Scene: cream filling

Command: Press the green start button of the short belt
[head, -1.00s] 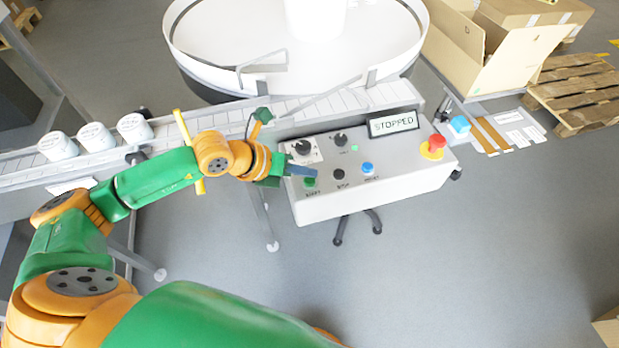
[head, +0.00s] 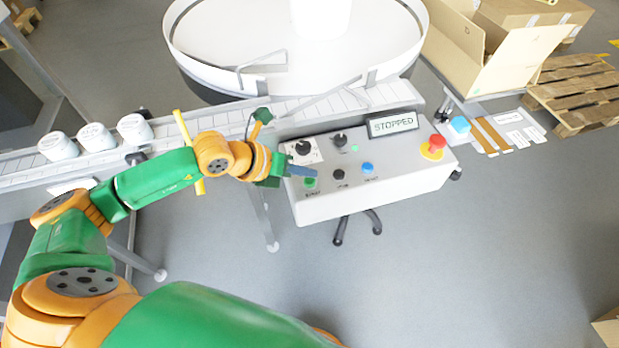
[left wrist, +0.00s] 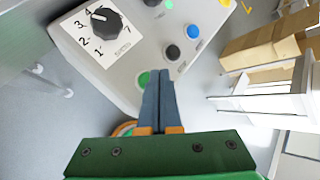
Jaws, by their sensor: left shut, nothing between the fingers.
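The green start button (head: 310,182) is at the front left of the white control box (head: 400,180). It also shows in the left wrist view (left wrist: 144,79), just beyond the fingertips and a little left of them. My left gripper (head: 314,172) is shut and empty. Its blue-grey fingers (left wrist: 156,76) point at the panel close to the button; I cannot tell whether they touch it. The display (head: 392,123) reads STOPPED. My right gripper is not in view.
A black button (head: 339,174), a blue button (head: 367,168), two black knobs and a red emergency stop (head: 434,146) share the panel. The belt (head: 210,122) behind carries white jars (head: 96,136) at the left. A round white table (head: 225,50) stands behind it.

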